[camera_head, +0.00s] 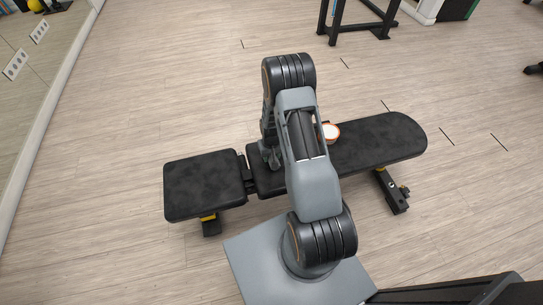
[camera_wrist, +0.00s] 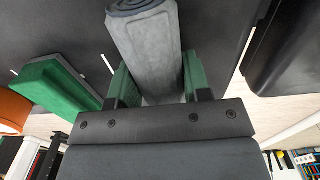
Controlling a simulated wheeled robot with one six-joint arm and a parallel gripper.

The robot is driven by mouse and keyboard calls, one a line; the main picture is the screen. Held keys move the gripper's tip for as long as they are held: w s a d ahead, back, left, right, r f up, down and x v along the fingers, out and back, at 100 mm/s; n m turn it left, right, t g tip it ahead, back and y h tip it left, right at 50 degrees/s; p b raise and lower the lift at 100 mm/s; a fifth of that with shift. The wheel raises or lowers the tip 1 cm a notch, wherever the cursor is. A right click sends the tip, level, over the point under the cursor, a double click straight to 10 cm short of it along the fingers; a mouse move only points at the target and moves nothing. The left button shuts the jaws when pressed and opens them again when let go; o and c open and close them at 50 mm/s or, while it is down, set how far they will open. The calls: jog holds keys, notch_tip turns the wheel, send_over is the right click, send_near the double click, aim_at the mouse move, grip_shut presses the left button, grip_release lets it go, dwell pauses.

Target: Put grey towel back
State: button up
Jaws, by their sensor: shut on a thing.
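The grey towel (camera_wrist: 150,45) is a roll, seen in the wrist view with its spiral end at the top of the picture. My gripper (camera_wrist: 160,78) has its green-padded fingers on both sides of the roll and is shut on it. The roll lies against or close above a black padded surface; I cannot tell whether it touches. In the head view my arm reaches over the black bench (camera_head: 204,182), and the towel is hidden behind the arm there.
A round white-topped, orange-sided thing (camera_head: 330,131) stands on the bench beside my arm. A green block-like thing (camera_wrist: 58,86) lies left of my gripper in the wrist view. A black metal frame (camera_head: 357,28) stands behind. The wooden floor around the bench is largely clear.

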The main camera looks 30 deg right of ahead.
jog(key=shift+f, duration=0.15)
jog(key=shift+f, duration=0.15)
jog(key=o, duration=0.9)
